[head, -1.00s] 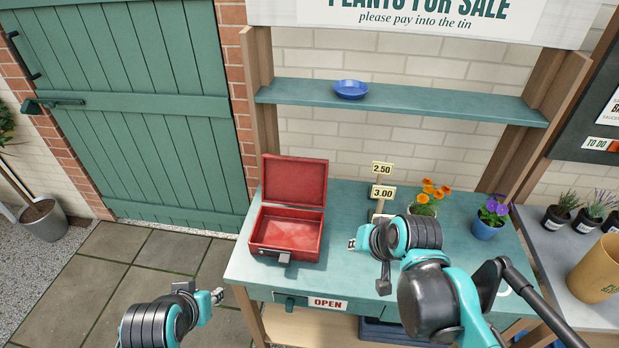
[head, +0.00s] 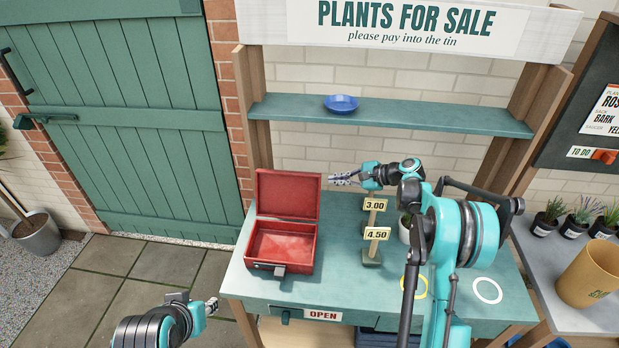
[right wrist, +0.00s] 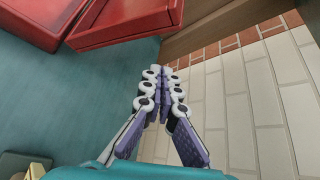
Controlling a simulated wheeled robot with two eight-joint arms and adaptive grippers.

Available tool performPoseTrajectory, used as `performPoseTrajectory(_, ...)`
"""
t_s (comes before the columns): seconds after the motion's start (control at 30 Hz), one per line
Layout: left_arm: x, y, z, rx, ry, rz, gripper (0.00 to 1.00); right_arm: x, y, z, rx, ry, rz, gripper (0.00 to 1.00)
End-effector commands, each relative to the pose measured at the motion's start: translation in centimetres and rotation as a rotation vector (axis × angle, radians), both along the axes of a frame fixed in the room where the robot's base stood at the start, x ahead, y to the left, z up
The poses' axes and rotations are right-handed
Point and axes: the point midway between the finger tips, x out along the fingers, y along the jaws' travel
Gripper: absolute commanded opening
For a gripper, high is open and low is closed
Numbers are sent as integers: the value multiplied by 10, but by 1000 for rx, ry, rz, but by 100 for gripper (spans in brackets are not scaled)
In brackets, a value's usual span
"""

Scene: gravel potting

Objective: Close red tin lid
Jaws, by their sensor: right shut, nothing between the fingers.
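The red tin (head: 282,268) stands on the left part of the green bench with its lid (head: 288,194) open, standing up at the back. The tin's inside looks empty. In the right wrist view the tin (right wrist: 45,18) and lid (right wrist: 125,20) show at the top left. My right gripper (head: 342,179) is shut and empty, to the right of the lid at about its top edge in the head view, apart from it. Its closed fingers (right wrist: 160,92) also show in the right wrist view. My left gripper (head: 212,306) is low at the left, in front of the bench; its jaw state is unclear.
Price signs (head: 377,234) stand right of the tin. A blue saucer (head: 341,103) sits on the shelf (head: 400,117) above. My right arm hides part of the bench's right side. A yellow ring (head: 422,289) and white ring (head: 488,290) lie there. A brick wall is behind.

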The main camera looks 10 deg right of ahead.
Motion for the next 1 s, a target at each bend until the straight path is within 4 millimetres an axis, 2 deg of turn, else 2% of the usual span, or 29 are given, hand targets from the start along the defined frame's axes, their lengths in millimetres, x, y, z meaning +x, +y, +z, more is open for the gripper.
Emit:
performPoseTrajectory(0.13, 0, 0, 1, 0, 0, 0, 34, 8, -6, -10, 55, 19, -13, 0)
performPoseTrajectory(0.27, 0, 0, -1, 0, 0, 0, 34, 13, 0, -15, 65, 22, -13, 0)
performPoseTrajectory(0.37, 0, 0, -5, 0, 0, 0, 34, 20, 11, -22, 63, 22, -13, 0)
performPoseTrajectory(0.73, 0, 0, -22, 0, 0, 0, 34, 58, 71, -54, 62, 20, -12, 0)
performPoseTrajectory(1.0, 0, 0, -27, 0, 0, 0, 34, 41, 81, -25, 61, 21, -14, 0)
